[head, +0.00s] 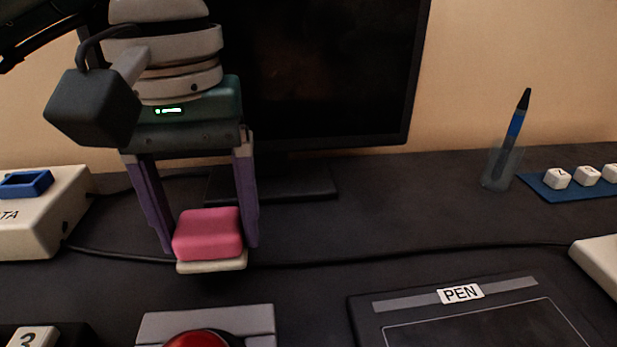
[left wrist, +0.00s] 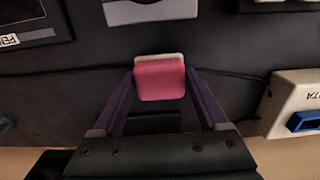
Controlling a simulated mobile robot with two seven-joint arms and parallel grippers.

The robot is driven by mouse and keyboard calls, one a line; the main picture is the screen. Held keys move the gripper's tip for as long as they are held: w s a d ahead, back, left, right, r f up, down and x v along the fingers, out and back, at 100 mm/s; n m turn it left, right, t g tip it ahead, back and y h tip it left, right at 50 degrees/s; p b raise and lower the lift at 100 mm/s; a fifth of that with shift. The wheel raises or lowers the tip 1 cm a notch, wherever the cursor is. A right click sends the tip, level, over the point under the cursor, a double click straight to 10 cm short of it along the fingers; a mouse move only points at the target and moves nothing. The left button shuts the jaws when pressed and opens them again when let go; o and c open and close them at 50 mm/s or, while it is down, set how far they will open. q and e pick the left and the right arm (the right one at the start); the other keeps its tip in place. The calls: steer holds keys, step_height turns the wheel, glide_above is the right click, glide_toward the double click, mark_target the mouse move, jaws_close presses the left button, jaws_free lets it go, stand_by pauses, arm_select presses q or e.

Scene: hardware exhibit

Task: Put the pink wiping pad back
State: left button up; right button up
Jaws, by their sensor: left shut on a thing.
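The pink wiping pad (head: 208,233), a pink block with a pale cream underside, is held between the purple fingers of my left gripper (head: 208,238). The gripper points down and is shut on the pad, in front of the monitor stand. The pad appears to be above the dark desk, though the exact gap is hard to tell. The left wrist view also shows the pad (left wrist: 160,79) between the fingertips (left wrist: 160,85). My right gripper is in neither view.
A grey box with a red button (head: 197,341) stands nearer, below the pad. The PEN tablet (head: 480,315) is at lower right. A white DATA box (head: 40,225) is left. A monitor (head: 320,75) stands behind. A pen cup (head: 502,168) is back right. A black cable crosses the desk.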

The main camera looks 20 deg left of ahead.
mark_target(207, 222)
arm_select(q)
step_height(207, 222, down, 2)
steer(key=shift+f, duration=0.15)
steer(key=o, duration=1.1)
steer(key=shift+r, duration=0.3)
step_height(207, 222, up, 12)
steer(key=p, duration=0.2)
steer(key=shift+f+p, duration=0.1)
steer(key=shift+p, duration=0.2)
